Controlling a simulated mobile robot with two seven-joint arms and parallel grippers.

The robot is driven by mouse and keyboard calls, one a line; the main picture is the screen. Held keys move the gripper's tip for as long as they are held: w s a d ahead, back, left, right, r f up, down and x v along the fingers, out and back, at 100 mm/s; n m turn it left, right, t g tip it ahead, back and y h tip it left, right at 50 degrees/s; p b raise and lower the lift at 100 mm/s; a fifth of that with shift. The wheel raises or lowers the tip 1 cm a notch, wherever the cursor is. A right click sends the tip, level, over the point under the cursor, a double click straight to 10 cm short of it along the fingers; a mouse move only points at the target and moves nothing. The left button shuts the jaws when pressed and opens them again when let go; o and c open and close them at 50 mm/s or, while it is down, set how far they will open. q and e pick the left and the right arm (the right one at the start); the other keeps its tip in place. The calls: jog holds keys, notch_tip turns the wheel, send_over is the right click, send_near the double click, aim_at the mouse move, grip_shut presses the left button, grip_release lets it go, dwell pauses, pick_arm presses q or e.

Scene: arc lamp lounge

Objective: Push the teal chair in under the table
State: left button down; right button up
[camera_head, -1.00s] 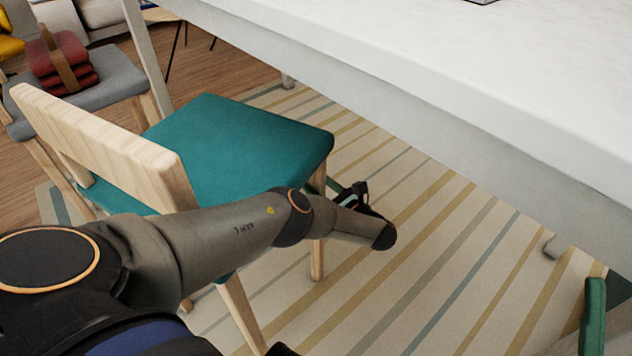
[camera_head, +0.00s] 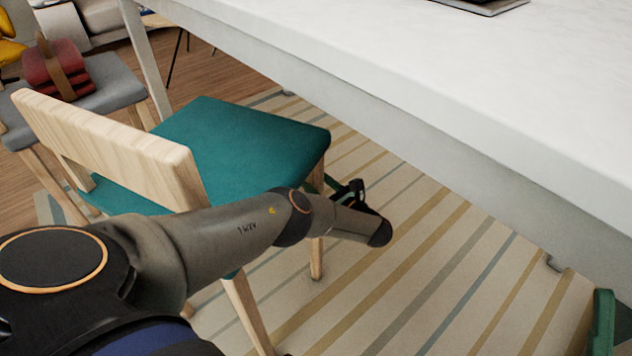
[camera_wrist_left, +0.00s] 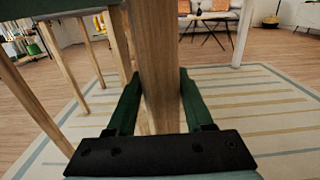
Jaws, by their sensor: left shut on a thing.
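The teal chair (camera_head: 245,145) has a teal seat and a pale wooden backrest, and stands on the striped rug. The white table (camera_head: 450,95) is beyond it to the right. A strip of rug shows between the seat's right edge and the table's near edge. My left gripper (camera_head: 345,190) is low beside the seat's right corner, partly hidden by my arm. In the left wrist view its green fingers (camera_wrist_left: 155,105) are closed on an upright wooden chair leg (camera_wrist_left: 158,50). A green piece (camera_head: 603,320) at the bottom right looks like a finger of my right gripper.
A grey chair (camera_head: 105,82) with a dark red folded stack (camera_head: 62,72) on it stands left of the teal chair. A table leg (camera_head: 147,60) stands behind the teal chair. Striped rug (camera_head: 430,260) lies clear right of my left gripper.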

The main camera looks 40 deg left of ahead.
pick_arm(q)
jog(key=shift+w, duration=0.15)
jog(key=shift+c, duration=1)
grip_release()
jog(key=shift+f, duration=0.1)
jog(key=shift+s, duration=0.2)
pick_arm(e)
jog(key=shift+d, duration=0.1)
